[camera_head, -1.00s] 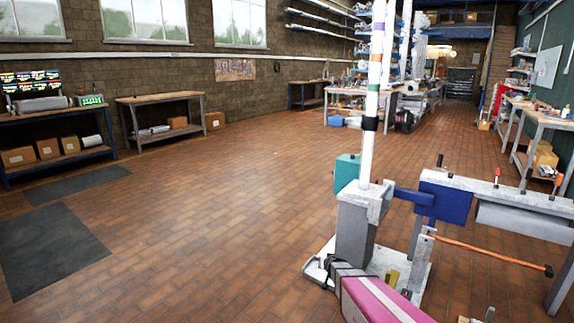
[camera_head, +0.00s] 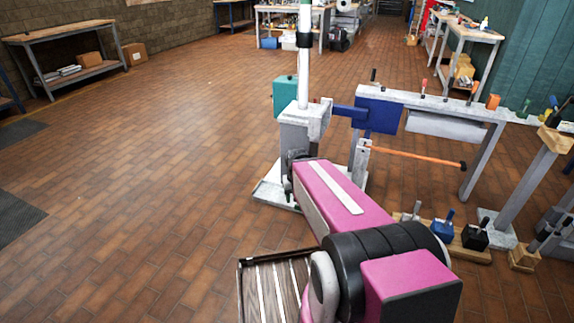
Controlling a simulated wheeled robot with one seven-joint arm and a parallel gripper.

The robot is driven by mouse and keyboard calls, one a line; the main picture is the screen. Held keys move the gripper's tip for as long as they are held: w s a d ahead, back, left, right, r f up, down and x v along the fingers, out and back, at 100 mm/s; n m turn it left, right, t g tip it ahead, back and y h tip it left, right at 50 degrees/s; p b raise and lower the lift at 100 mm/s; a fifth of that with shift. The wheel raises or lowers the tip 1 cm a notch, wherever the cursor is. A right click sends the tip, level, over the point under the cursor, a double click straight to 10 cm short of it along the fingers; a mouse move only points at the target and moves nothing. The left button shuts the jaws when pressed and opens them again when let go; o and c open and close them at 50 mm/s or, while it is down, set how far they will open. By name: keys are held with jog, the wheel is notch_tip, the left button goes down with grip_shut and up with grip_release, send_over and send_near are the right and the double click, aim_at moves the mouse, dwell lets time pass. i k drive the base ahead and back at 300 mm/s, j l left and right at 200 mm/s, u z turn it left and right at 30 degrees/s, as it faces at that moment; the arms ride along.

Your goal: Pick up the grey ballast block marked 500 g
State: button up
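Several small blocks with upright handles sit on a low wooden board (camera_head: 470,252) on the floor at the lower right. A grey one (camera_head: 411,216) is at the left end, partly hidden by my pink arm, a blue block (camera_head: 443,231) is in the middle, and a black block (camera_head: 476,238) is on the right. No 500 g marking can be read. My arm reaches from the bottom right up towards the mast base. Dark parts show at its far end, but no gripper fingers can be made out.
The white mast (camera_head: 304,75) rises from a grey post on a pale floor plate (camera_head: 272,190). A grey frame (camera_head: 490,150) with a blue clamp block (camera_head: 378,115) and an orange rod (camera_head: 415,157) stands right of it. The brick floor on the left is clear.

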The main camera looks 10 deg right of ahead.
aim_at(404, 216)
jog(key=z, duration=1.65)
jog(key=l+z, duration=0.25)
jog(key=i+z, duration=0.15)
jog(key=z, duration=0.15)
jog(key=i+j, duration=0.2)
jog(key=j, duration=0.15)
